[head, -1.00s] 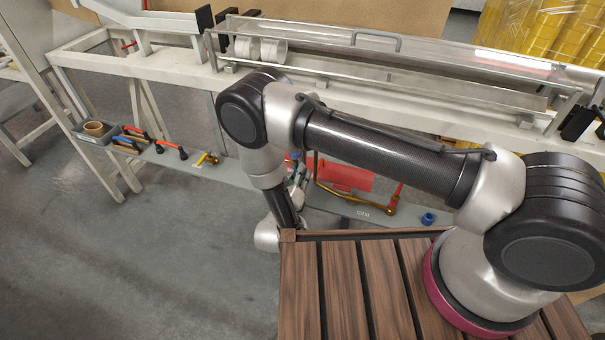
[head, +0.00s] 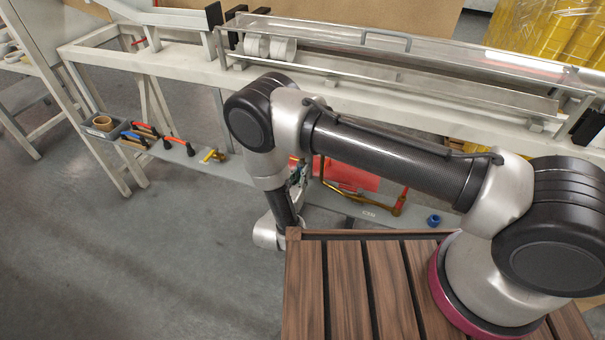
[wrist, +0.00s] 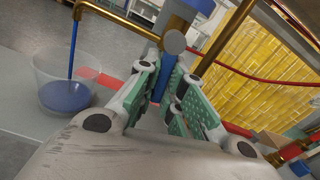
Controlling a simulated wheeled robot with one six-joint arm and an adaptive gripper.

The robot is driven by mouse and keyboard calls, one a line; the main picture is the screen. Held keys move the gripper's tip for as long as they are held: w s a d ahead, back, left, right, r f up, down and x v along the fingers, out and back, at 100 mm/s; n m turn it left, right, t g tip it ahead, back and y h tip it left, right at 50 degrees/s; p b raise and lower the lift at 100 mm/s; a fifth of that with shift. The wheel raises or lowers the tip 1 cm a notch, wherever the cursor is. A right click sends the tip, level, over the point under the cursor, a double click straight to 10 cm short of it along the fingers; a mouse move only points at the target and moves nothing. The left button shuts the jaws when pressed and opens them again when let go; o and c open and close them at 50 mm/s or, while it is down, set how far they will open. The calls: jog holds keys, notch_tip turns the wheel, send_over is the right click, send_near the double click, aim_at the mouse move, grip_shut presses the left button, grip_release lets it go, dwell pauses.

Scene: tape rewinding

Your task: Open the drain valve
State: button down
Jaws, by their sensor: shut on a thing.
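A blue handle (wrist: 160,84) hangs down beside the green pads. My gripper (wrist: 178,82) has its pads close together on the handle; the exact contact is partly hidden. A thin blue stream (wrist: 73,48) runs from the pipe's end into a clear bucket (wrist: 40,72) holding blue liquid (wrist: 66,97). In the head view my gripper (head: 297,178) is mostly hidden behind my arm, near the low shelf.
A white frame (head: 190,60) with a clear-covered trough stands above. Brass and red pipes surround my gripper. Grey floor is free at left.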

dwell(0.4)
jog(key=c, duration=1.5)
grip_release()
